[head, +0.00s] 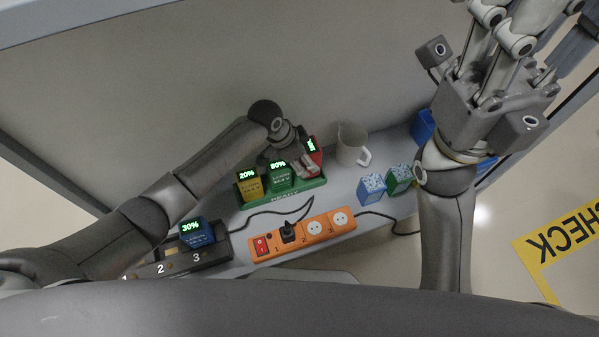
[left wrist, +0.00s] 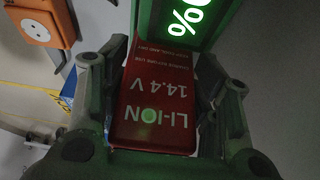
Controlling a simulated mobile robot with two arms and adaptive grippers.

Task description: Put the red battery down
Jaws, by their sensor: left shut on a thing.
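The red battery (head: 315,157) is at the right end of the green READY tray (head: 284,196) in the head view. My left gripper (head: 304,163) is shut on it. In the left wrist view, the red battery (left wrist: 155,100) sits between the two fingers, its "LI-ION 14.4 V" label upside down. The green battery (head: 279,176) stands close beside it in the tray, and the yellow battery (head: 249,185) is at the tray's left end. Whether the red battery's base touches the tray is hidden. My right gripper (head: 505,60) is raised at the upper right, its fingertips not clearly shown.
A blue battery (head: 196,233) sits in the charger (head: 180,262) at slot 3. An orange power strip (head: 302,237) with a black plug lies in front of the tray. A mug (head: 351,145) stands right of the tray; blue (head: 371,188) and green (head: 399,179) boxes stand further right.

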